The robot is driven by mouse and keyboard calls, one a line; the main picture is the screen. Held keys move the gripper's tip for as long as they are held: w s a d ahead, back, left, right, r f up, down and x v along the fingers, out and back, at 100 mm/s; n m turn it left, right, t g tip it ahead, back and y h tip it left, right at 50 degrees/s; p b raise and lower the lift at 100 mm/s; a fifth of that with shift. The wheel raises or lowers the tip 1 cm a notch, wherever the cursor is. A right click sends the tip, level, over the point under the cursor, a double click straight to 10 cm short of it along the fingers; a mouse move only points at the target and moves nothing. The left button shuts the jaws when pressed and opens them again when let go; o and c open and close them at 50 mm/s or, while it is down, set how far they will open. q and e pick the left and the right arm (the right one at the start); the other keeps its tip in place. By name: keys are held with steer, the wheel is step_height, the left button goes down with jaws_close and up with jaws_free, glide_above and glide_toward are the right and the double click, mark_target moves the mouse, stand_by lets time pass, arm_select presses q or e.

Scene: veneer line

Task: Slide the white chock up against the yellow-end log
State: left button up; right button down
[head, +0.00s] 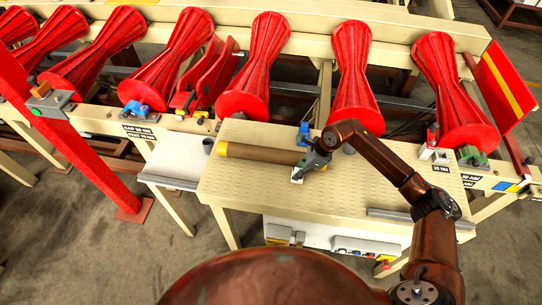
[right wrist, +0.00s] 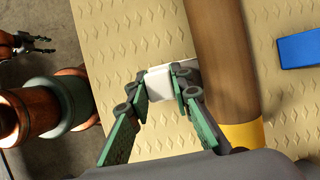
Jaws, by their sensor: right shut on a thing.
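The white chock (head: 297,175) is on the textured table beside the brown log; it also shows in the right wrist view (right wrist: 158,84). My right gripper (head: 303,172) is shut on it, its green-and-grey fingers (right wrist: 162,92) on either side. The log (head: 262,153) has a yellow end (head: 222,147) and lies along the table; it also shows in the right wrist view (right wrist: 218,60). The chock's end comes right up near the log's side; I cannot tell whether they touch. My left gripper (right wrist: 46,44) shows small in the right wrist view, fingers apart and empty.
A blue block (head: 303,130) is on the log's other side and also shows in the right wrist view (right wrist: 300,48). The table (head: 255,195) is clear in front. Red rollers (head: 258,65) stand in a row behind.

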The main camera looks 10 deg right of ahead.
stand_by(0.4)
steer(key=c, duration=1.7)
jaws_free()
steer(key=shift+o, duration=0.2)
steer(key=v, duration=1.2)
